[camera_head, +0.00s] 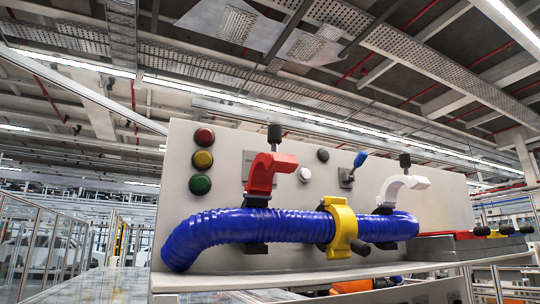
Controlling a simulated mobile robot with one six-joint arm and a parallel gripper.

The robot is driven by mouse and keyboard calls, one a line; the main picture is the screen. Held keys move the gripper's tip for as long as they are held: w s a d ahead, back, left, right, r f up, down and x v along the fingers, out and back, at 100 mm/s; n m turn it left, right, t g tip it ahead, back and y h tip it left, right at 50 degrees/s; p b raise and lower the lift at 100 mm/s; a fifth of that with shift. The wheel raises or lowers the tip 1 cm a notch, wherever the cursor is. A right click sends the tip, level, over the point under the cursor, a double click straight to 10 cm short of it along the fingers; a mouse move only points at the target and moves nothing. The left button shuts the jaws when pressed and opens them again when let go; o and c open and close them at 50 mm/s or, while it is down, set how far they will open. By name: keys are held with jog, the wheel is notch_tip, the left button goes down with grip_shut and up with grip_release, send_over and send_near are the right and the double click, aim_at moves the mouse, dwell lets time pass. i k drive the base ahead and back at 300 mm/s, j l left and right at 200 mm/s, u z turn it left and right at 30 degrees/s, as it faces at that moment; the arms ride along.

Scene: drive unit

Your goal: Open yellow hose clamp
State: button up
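The yellow hose clamp (341,226) sits right of the middle of the panel (222,145). It wraps around the blue corrugated hose (235,227) and looks closed. A dark handle (384,245) sticks out at its lower right. The hose runs along the panel's front, and its left end bends down. A red clamp (266,174) stands open above the hose, with a dark handle pointing up. A white clamp (398,187) at the right also stands open, its dark handle up. My gripper is not in view.
Red, yellow and green round buttons (203,159) line the panel's left side. A blue-tipped lever (359,160) sits above the yellow clamp. A pale shelf (240,280) runs below the hose. An orange object (352,286) lies below it. A grey block with red and yellow parts (470,246) lies right.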

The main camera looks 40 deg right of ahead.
aim_at(345, 238)
jog(key=z, duration=1.8)
jog(key=i+l, duration=0.1)
jog(key=i, duration=0.1)
